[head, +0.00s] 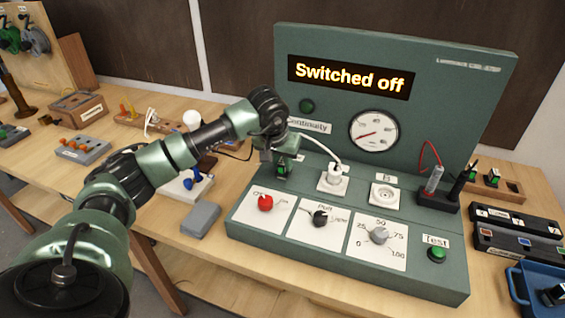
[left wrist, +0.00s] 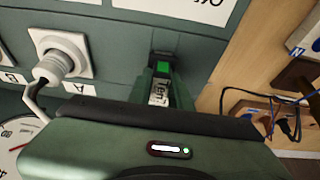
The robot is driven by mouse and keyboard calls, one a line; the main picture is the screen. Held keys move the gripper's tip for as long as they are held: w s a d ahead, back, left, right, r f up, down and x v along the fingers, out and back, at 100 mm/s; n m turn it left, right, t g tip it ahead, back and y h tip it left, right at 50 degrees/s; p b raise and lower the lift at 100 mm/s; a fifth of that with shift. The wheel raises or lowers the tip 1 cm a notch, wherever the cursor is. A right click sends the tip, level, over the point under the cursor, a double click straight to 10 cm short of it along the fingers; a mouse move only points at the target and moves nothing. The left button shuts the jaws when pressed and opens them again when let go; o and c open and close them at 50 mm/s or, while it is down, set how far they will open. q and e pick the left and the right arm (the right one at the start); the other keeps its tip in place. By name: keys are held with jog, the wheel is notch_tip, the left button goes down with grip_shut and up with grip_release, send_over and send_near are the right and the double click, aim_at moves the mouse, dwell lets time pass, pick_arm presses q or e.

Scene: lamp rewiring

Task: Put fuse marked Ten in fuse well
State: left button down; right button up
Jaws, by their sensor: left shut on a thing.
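My left gripper (head: 283,168) is at the left end of the green test panel's sloping deck (head: 330,262), left of socket A (head: 333,182). In the left wrist view, the fuse marked Ten (left wrist: 160,92), with a pale label and a green part, shows between the jaws of my left gripper (left wrist: 160,85), which is shut on it. A black piece shows on the deck just beyond the fuse. The fuse well is not clearly seen; the gripper covers this spot, and I cannot tell whether the fuse is in it. My right gripper is not in view.
The panel's display (head: 348,77) reads "Switched off". A white plug with a cable (head: 337,170) sits in socket A; socket B (head: 384,195) is empty. Knobs and a green Test button (head: 437,253) are in front. Other fuses (head: 492,176) lie in a wooden tray at right.

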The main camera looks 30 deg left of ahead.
pick_arm(q)
jog(key=shift+f+b, duration=0.4)
jog(key=shift+f, duration=0.15)
jog(key=shift+r, duration=0.15)
dwell(1.5)
jog(key=shift+d+f, duration=0.1)
jog(key=shift+f, duration=0.15)
dwell(0.5)
jog(key=shift+r, duration=0.15)
dwell(0.6)
jog(key=c, duration=1.2)
grip_release()
jog(key=b+v, duration=0.1)
jog(key=v, duration=0.6)
jog(key=shift+s+r+b, duration=0.2)
jog(key=shift+r+b, duration=0.2)
